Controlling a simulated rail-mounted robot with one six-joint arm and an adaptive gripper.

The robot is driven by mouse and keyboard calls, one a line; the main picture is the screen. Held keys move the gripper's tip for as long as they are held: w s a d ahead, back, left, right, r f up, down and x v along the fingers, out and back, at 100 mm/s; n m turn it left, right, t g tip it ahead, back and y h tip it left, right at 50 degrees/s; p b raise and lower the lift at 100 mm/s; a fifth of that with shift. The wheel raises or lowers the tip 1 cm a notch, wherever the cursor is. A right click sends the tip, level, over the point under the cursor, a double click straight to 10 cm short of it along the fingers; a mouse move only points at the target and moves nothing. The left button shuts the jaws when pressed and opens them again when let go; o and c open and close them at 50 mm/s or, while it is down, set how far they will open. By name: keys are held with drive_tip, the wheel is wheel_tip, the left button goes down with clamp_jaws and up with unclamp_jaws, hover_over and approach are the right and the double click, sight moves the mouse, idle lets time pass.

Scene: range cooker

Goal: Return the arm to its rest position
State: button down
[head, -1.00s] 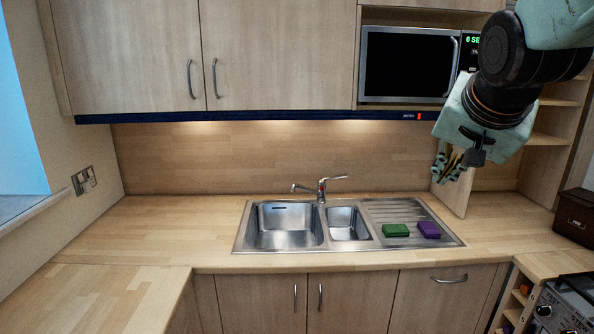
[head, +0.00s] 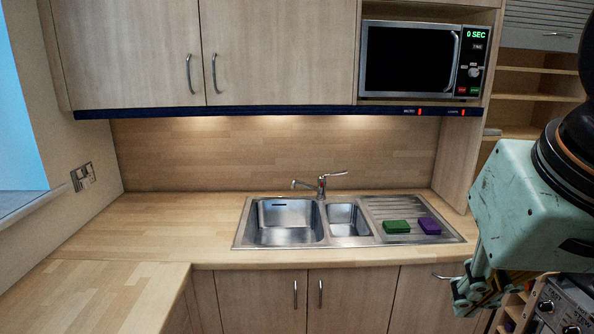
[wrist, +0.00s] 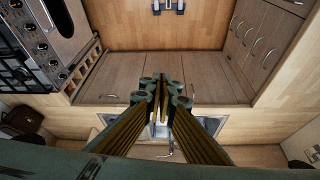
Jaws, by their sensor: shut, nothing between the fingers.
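My gripper (wrist: 162,84) shows in the wrist view with its fingertips together and nothing between them. In the head view my gripper (head: 468,298) is at the lower right, in front of the cupboard doors below the worktop and to the right of the sink. My teal and black wrist fills the right edge of the head view. The rest of the arm is outside the frame.
A steel sink (head: 285,222) is set in the wooden worktop (head: 150,225). A green sponge (head: 396,226) and a purple sponge (head: 429,226) lie on its drainer. A microwave (head: 410,60) sits above. The cooker (head: 562,305) is at lower right, close to my arm.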

drive_tip(key=s+a+f+n, duration=0.1)
drive_tip(key=s+f, duration=0.1)
drive_tip(key=s, duration=0.5)
drive_tip(key=shift+a+f+n+g, duration=0.3)
drive_tip(key=shift+f+g, duration=0.05)
drive_tip(key=shift+g, duration=0.05)
drive_tip(key=shift+w, duration=0.1)
idle(0.5)
